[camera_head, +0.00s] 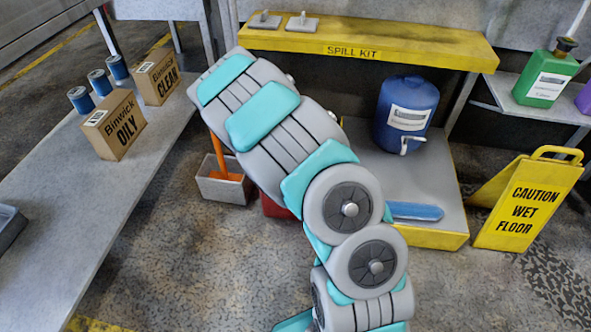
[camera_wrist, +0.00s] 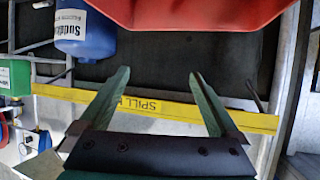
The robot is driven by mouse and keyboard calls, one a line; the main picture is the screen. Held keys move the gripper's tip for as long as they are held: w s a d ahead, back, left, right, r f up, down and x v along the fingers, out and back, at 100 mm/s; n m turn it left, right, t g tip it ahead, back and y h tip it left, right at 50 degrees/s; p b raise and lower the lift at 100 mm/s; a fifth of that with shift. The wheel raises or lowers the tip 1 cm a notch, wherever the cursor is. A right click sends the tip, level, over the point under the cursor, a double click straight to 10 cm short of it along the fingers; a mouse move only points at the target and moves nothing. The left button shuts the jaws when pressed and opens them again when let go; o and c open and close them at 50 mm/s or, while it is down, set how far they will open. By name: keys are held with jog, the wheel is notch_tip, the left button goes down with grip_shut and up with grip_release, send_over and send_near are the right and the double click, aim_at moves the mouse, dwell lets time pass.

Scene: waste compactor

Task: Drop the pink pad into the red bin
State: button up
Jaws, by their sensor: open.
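I do not see the pink pad in either view. The red bin (camera_head: 275,205) shows in the head view only as a small red patch on the floor, mostly hidden behind my arm. A large red curved surface (camera_wrist: 200,12), likely the same bin, fills the top of the wrist view, beyond my fingertips. My gripper (camera_wrist: 160,78) is open in the wrist view, its two green fingers apart with nothing seen between them. In the head view, my gripper is hidden by my arm.
A yellow spill kit shelf (camera_head: 400,42) holds two grey handled plates. Below it are a blue drum (camera_head: 406,110) and a blue flat object (camera_head: 414,211). A wet floor sign (camera_head: 528,205) stands right. A grey bin (camera_head: 222,186) and a bench (camera_head: 75,200) with boxes are left.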

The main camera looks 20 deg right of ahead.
jog(key=v, duration=0.7)
jog(key=shift+s+a+r, duration=0.15)
jog(key=shift+s+a, duration=0.1)
dwell(0.3)
